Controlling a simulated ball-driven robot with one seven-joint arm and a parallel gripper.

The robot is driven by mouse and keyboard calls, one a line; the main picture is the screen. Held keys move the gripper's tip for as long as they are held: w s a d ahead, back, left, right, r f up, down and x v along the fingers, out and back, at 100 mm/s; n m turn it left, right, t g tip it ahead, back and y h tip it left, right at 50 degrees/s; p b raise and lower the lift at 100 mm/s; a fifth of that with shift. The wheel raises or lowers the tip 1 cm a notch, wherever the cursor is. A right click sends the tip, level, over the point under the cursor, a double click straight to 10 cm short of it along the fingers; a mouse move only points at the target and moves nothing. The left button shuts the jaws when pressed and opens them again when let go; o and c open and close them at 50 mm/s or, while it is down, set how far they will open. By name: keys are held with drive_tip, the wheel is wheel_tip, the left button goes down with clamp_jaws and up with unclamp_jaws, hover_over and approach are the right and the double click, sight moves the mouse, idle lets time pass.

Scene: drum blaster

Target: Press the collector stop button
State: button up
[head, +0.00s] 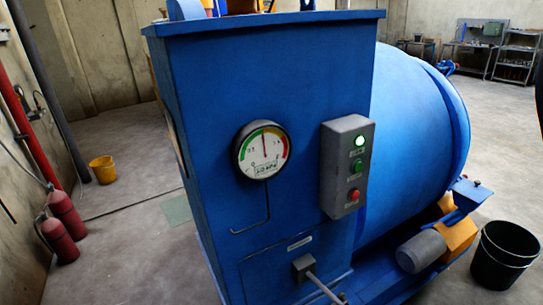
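A grey control box (347,167) is mounted on the front of the blue machine cabinet (290,90), right of centre. A lit green lamp (360,141) is at its top, with a green button (357,166) below it. A red button (353,195) sits at the bottom of the box; nothing covers it. The small labels are too small to read. A round gauge (262,150) is left of the box, its needle pointing nearly straight up. My gripper is not in view.
A large blue drum (415,135) extends behind the cabinet. A black bucket (504,255) stands at the lower right. Red cylinders (66,213) stand by the left wall, with a yellow bucket (103,169) beyond. A grey switch box with a conduit (304,267) juts out low on the cabinet.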

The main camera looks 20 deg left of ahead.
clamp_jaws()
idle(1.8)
